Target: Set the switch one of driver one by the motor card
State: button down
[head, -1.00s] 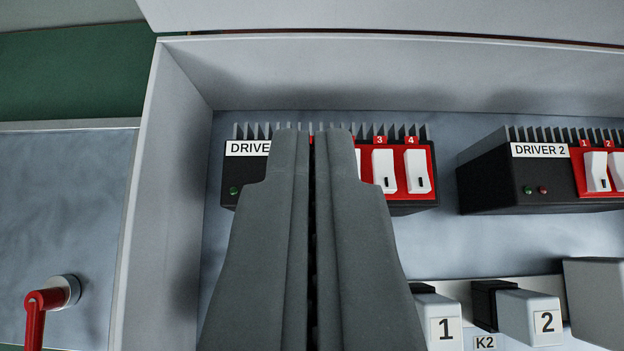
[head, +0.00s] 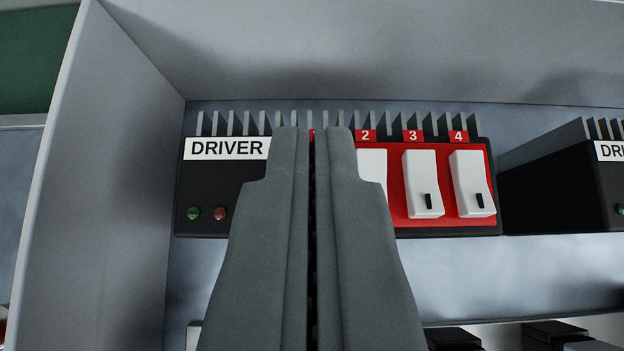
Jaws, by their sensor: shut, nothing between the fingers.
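Driver one is a black box with a finned top and a white label reading "DRIVER" (head: 227,148), the rest of the label hidden. Its red switch panel (head: 397,205) holds white rocker switches numbered 2 (head: 372,165), 3 (head: 423,184) and 4 (head: 472,184). Switch 2 is partly covered by my gripper. Switch one is hidden behind my gripper. My gripper (head: 312,130) is shut and empty, in front of the driver's middle; I cannot tell whether it touches. The motor card is not in view.
The grey cabinet's left wall (head: 95,190) stands close at left, and its top wall (head: 380,50) runs above the driver. A second driver (head: 562,185) sits to the right. Dark block tops (head: 455,338) show at the bottom right.

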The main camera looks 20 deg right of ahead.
jog(key=shift+w, duration=0.1)
jog(key=shift+w+d+r, duration=0.2)
jog(key=shift+w+r, duration=0.05)
jog(key=shift+w, duration=0.35)
dwell(0.3)
jog(key=shift+r, duration=0.6)
jog(key=r, duration=0.2)
jog(key=shift+w+r, duration=0.2)
jog(key=shift+r, duration=0.2)
jog(key=w+r+v, duration=0.1)
jog(key=r+v, duration=0.1)
jog(key=v, duration=0.7)
jog(key=shift+d, duration=0.15)
jog(key=shift+r, duration=0.1)
